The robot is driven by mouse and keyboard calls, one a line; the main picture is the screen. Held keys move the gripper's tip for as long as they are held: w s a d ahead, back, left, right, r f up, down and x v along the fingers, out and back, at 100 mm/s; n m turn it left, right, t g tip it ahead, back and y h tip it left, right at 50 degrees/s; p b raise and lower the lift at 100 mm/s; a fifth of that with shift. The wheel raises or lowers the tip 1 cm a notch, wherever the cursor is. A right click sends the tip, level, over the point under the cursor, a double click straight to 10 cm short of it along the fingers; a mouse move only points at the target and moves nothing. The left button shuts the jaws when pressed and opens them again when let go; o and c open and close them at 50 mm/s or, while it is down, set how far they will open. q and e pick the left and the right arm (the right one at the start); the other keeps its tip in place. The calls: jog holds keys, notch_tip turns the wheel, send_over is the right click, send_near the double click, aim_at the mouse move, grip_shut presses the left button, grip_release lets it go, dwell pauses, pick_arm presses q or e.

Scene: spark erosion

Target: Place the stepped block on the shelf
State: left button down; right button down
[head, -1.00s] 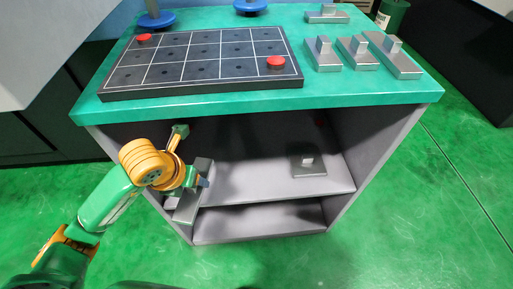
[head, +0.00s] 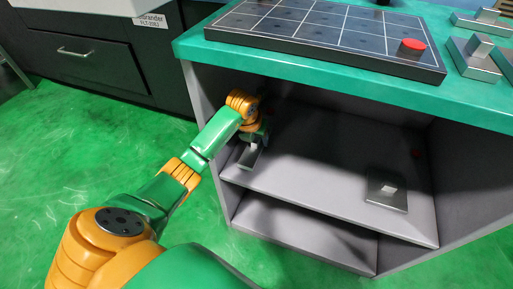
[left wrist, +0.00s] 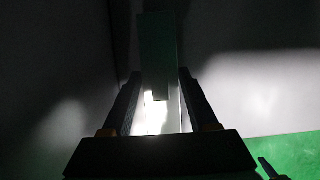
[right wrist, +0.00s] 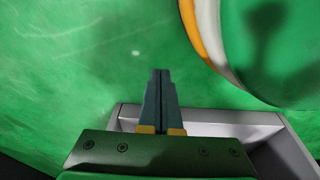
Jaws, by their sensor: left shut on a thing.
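My left gripper (head: 255,136) reaches into the cabinet at its left side wall. It is shut on a grey metal stepped block (head: 249,157), at the left end of the upper shelf (head: 300,183). Whether the block touches the shelf I cannot tell. In the left wrist view the block (left wrist: 158,45) stands between the two dark fingers (left wrist: 160,74), partly in shadow. A second stepped block (head: 384,196) lies on the shelf further right. My right gripper (right wrist: 160,74) shows only in the right wrist view, its fingers together and empty above the green floor.
The green tabletop (head: 300,65) overhangs the shelf. It carries a dark grid board (head: 330,30) with a red disc (head: 411,47), and more stepped blocks (head: 473,58) at right. The shelf is clear between the two blocks. A lower shelf (head: 300,225) lies beneath.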

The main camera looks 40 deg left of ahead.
aim_at(255, 141)
pick_arm(q)
notch_tip(255, 141, down, 3)
jog(key=shift+r+b, duration=0.1)
jog(key=shift+b, duration=0.2)
jog(key=shift+r, duration=0.1)
pick_arm(e)
jog(key=shift+w+a, duration=0.35)
pick_arm(q)
jog(key=shift+c, duration=0.9)
grip_release()
jog(key=p+v, duration=0.3)
jog(key=v, duration=0.4)
jog(key=shift+r, duration=0.2)
jog(key=shift+s, duration=0.15)
pick_arm(e)
jog(key=shift+s+d+r, duration=0.1)
jog(key=shift+s+d, duration=0.95)
jog(key=shift+s, duration=0.15)
